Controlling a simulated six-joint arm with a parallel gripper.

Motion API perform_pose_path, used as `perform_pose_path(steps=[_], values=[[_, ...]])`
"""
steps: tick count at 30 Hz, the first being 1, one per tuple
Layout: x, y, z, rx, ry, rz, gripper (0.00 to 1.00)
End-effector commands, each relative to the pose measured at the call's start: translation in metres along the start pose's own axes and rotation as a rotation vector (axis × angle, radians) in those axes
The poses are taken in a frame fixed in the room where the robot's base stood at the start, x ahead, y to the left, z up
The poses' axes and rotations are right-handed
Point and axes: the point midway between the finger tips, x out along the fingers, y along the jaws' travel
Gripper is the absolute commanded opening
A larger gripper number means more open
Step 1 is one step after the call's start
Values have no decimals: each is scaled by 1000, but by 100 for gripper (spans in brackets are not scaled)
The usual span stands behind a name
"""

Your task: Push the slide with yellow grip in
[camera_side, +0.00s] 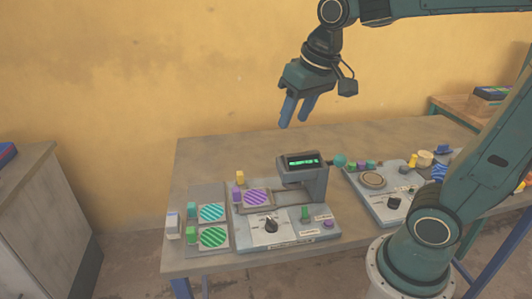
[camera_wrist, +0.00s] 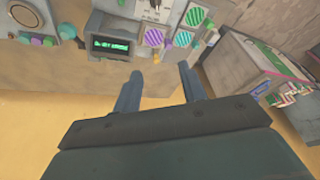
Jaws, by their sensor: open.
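The yellow grip (camera_side: 240,176) stands upright at the back of the grey press unit (camera_side: 270,241), next to a purple block (camera_side: 238,193). A purple striped plate (camera_side: 257,197) lies in front of the yellow grip, left of the press head (camera_side: 301,173). The slide under the plate is mostly hidden. In the wrist view the yellow grip (camera_wrist: 157,57) is small, below the purple plate (camera_wrist: 153,38). My gripper (camera_side: 294,121) is open and empty, high above the back of the table, touching nothing. Its two fingers (camera_wrist: 160,72) show apart in the wrist view.
Green striped plates (camera_side: 212,212) with coloured blocks lie on a tray left of the press. A second device (camera_side: 374,181) with a round pad stands to the right. The press display (camera_wrist: 111,47) is lit green. The table's back strip (camera_side: 230,152) is clear.

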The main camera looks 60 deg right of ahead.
Motion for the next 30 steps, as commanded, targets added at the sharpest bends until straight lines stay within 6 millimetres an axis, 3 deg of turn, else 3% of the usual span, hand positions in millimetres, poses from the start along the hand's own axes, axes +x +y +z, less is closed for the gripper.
perform_pose_path(steps=[14, 30], values=[[61, 4, -90, 204, -124, 48, 42], [171, 24, -161, 434, -254, 117, 42]])
